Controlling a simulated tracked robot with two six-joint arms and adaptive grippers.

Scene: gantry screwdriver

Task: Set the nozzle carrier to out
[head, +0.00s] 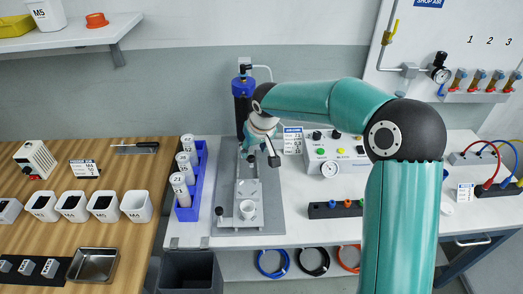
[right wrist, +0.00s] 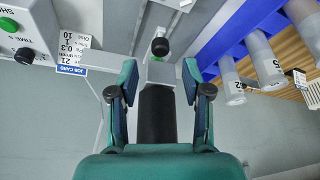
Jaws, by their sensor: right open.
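A grey baseplate (head: 272,222) on the bench carries a light metal slide plate (head: 247,190) with a small white cup (head: 248,209) on it. I cannot tell for certain which part is the nozzle carrier. My right gripper (head: 262,154) is over the back of this fixture and hides part of it. In the right wrist view the gripper (right wrist: 160,82) is open, with a black cylinder (right wrist: 157,115) between its fingers and a gap on either side. A black round knob (right wrist: 160,46) is beyond the fingertips. My left gripper is not in view.
A blue rack (head: 201,160) with several labelled bottles stands left of the fixture. A control box (head: 337,160) with buttons and a gauge stands to the right. A blue-black cylinder (head: 241,88) stands behind.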

